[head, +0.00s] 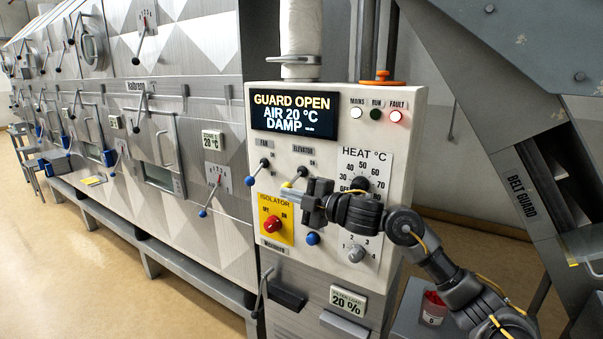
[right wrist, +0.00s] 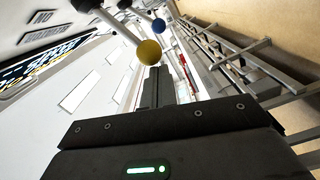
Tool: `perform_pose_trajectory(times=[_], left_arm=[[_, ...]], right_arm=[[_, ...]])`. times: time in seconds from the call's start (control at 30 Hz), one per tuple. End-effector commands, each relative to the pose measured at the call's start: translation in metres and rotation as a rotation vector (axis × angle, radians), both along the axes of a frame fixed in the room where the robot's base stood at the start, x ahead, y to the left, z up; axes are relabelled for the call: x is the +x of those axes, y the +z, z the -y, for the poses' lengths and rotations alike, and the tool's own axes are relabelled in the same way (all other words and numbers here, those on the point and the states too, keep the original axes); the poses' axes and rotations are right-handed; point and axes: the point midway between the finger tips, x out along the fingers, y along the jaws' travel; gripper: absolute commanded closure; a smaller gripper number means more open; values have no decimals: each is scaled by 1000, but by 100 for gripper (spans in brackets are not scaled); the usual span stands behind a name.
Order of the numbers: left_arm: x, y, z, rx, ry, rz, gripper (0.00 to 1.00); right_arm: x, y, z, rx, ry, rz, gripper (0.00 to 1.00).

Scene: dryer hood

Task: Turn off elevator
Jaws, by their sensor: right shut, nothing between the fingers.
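The elevator lever sits under the ELEVATOR label on the white control panel (head: 408,110). Its yellow ball (head: 287,185) hangs down and to the left of its pivot. In the right wrist view the yellow ball (right wrist: 149,52) is just beyond my fingertips; I cannot tell whether they touch it. My right gripper (head: 297,193) is shut and empty, in front of the panel beside the ball. Its fingers also show in the right wrist view (right wrist: 157,80). The display (head: 293,112) reads GUARD OPEN, AIR 20 °C, DAMP. My left gripper is out of view.
The fan lever's blue ball (head: 250,181) is close on the left. Below are the red isolator knob (head: 271,224) and a blue button (head: 313,239). The heat dial (head: 360,184) is close behind my right wrist. The belt guard (head: 530,200) stands at right.

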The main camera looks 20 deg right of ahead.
Motion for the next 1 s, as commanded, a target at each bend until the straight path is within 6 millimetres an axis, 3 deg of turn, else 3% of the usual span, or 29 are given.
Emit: perform_pose_trajectory(times=[0.03,0.37,0.6,0.7,1.0], left_arm=[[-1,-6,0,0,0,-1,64],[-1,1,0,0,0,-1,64],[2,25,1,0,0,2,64],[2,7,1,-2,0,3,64],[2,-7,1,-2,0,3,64]], right_arm=[[0,-5,2,-22,-3,15,100],[-2,2,-1,-16,-1,13,100],[-18,19,-35,-18,14,15,100],[-38,8,-17,-24,9,16,100],[-86,10,15,-22,7,13,100]])
